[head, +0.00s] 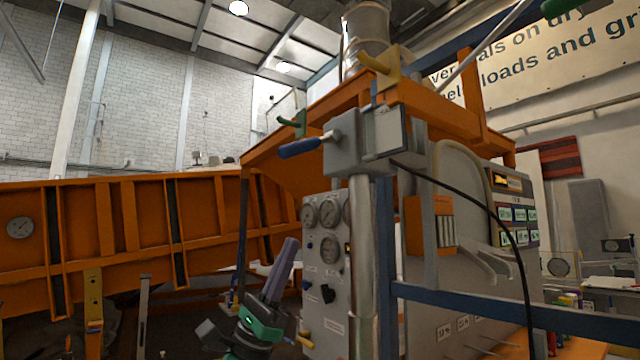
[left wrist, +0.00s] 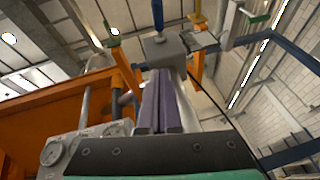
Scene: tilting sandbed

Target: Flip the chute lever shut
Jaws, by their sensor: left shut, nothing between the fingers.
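A lever with a blue handle (head: 300,148) sticks out to the left from a grey box (head: 343,143) on top of a grey post. The blue handle also shows in the left wrist view (left wrist: 157,14), above the grey box (left wrist: 165,48). A smaller green-handled lever (head: 291,123) sits just behind it, by the orange hopper. I cannot tell from any label which lever is the chute's. My left gripper (head: 291,243) is shut and empty, pointing up, below the blue handle and apart from it. Its two fingers lie together in the left wrist view (left wrist: 160,75).
A gauge panel (head: 325,270) stands just right of my left gripper. The orange sandbed (head: 120,205) spans the left. A blue rail (head: 470,310) and a hanging black cable (head: 490,205) are on the right. A yellow handle (head: 375,63) is higher up.

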